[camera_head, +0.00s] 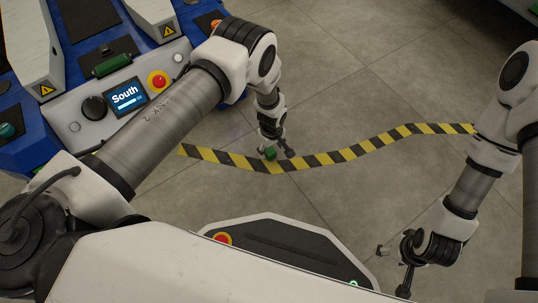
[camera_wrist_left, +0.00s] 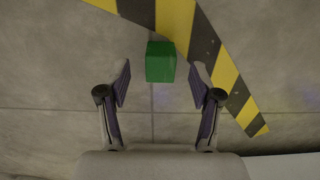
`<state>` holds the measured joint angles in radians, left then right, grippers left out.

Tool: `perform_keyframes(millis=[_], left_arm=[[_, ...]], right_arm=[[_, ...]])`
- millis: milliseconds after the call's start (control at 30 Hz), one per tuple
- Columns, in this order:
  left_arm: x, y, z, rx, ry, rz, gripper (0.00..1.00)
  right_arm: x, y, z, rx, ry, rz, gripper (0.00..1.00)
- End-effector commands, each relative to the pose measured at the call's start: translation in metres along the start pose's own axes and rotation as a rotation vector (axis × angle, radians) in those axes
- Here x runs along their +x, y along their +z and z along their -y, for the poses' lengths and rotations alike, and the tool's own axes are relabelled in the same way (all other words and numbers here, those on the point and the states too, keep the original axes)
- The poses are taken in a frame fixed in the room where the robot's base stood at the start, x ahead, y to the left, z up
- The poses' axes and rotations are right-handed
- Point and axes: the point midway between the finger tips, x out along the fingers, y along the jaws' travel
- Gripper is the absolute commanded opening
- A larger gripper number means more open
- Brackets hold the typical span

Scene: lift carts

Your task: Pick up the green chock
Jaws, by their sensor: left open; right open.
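The green chock (camera_head: 270,154) is a small block on the floor beside the striped tape, partly hidden by my left gripper in the head view. My left gripper (camera_head: 276,153) points down over it, open. In the left wrist view the green chock (camera_wrist_left: 160,62) lies between and slightly ahead of the two spread fingertips of my left gripper (camera_wrist_left: 159,72), with a gap on both sides. I cannot tell the height of the fingertips above the floor. My right gripper (camera_head: 394,271) is open and empty at the lower right of the head view.
Yellow and black tape (camera_head: 350,151) crosses the floor. The tiled floor (camera_head: 350,50) beyond is clear.

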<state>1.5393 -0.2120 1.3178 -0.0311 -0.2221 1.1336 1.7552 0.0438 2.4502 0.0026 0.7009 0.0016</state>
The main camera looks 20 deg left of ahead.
Motion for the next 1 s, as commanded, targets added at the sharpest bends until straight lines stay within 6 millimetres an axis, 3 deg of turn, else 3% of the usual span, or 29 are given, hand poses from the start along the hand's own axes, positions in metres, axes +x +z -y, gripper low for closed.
perform_keyframes(millis=[33,133,367,400,567,600,867,1000], left_arm=[[0.02,0.0,0.001,-0.001,-0.001,0.001,0.65],[0.036,0.0,0.0,-0.001,0.0,0.001,0.65],[0.037,-0.001,0.0,0.001,0.0,0.0,0.65],[0.037,-0.001,0.0,0.001,0.0,0.0,0.61],[0.037,-0.001,0.0,0.001,0.0,0.0,0.04],[0.037,-0.001,0.001,0.001,0.0,0.0,0.0],[0.036,-0.001,0.001,0.001,0.0,0.0,0.0],[0.017,-0.001,0.0,0.0,0.001,0.0,0.0]], right_arm=[[0.017,0.0,0.0,0.002,0.0,-0.001,0.6],[0.028,-0.001,-0.001,0.005,0.001,-0.002,0.6],[0.026,-0.001,-0.001,0.006,0.001,-0.004,0.6],[0.026,-0.001,-0.001,0.006,0.001,-0.004,0.6],[0.026,-0.001,-0.001,0.006,0.001,-0.003,0.6],[0.026,-0.001,-0.001,0.006,0.001,-0.003,0.6],[0.025,-0.001,-0.001,0.006,0.001,-0.003,0.6],[0.013,0.0,-0.001,0.004,0.0,-0.001,0.6]])
